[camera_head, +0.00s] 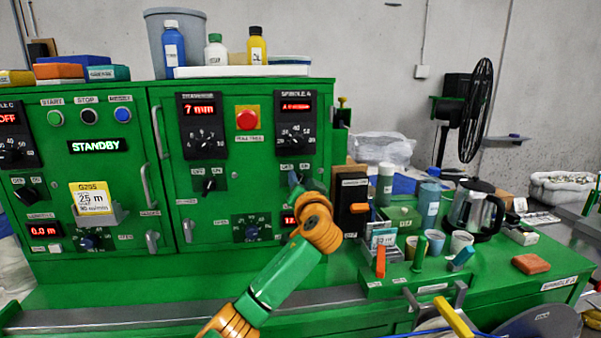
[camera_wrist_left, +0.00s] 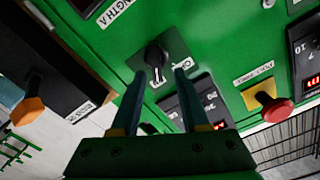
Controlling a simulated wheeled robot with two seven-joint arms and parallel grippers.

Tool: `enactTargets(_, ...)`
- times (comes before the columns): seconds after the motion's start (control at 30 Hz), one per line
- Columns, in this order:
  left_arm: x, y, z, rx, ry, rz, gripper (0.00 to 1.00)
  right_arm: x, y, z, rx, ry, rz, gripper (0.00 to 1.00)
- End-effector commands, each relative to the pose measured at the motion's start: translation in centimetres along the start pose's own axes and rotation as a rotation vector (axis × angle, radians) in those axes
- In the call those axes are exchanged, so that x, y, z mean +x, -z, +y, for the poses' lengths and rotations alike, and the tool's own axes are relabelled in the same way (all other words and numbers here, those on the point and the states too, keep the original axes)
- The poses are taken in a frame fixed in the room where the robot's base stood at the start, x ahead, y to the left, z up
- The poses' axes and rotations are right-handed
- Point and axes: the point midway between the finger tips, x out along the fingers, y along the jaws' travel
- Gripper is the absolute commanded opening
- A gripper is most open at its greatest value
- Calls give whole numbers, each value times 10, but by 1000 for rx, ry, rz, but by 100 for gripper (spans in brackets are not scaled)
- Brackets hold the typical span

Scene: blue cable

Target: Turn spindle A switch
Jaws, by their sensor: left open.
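The spindle A panel (camera_head: 295,122) has a lit red display and a dial, on the right side of the green cabinet. Its switch sits below the panel; in the head view my left gripper (camera_head: 295,182) mostly hides it. In the left wrist view the switch (camera_wrist_left: 155,54) is a black knob on a dark plate with OFF and ON labels. My left gripper (camera_wrist_left: 160,74) is open, its two fingers reaching toward the plate with the knob seen between and just beyond the tips. I cannot tell whether either finger touches it. My right gripper is not in view.
A red stop button (camera_head: 247,119) is left of the spindle A panel; another switch (camera_head: 209,185) is below the neighbouring panel. A black box with an orange lever (camera_head: 354,207) stands close right of my gripper. The right worktop holds cups and a kettle (camera_head: 476,210).

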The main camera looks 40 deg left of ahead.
Motion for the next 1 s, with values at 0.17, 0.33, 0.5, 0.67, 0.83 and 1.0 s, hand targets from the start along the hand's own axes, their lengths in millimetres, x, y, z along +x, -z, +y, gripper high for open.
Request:
enactTargets(0.17,8,-1,0,0,-1,-2,45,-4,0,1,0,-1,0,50)
enactTargets(0.33,8,-2,1,-1,-2,-1,40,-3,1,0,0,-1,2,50)
enactTargets(0.5,7,-1,1,0,-2,-1,0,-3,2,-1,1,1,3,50)
enactTargets(0.67,7,-2,1,-4,-2,0,0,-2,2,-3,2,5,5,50)
enactTargets(0.83,7,-4,2,-44,-3,0,0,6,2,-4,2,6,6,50)
enactTargets(1.0,7,-6,3,-142,-3,0,0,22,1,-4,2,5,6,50)
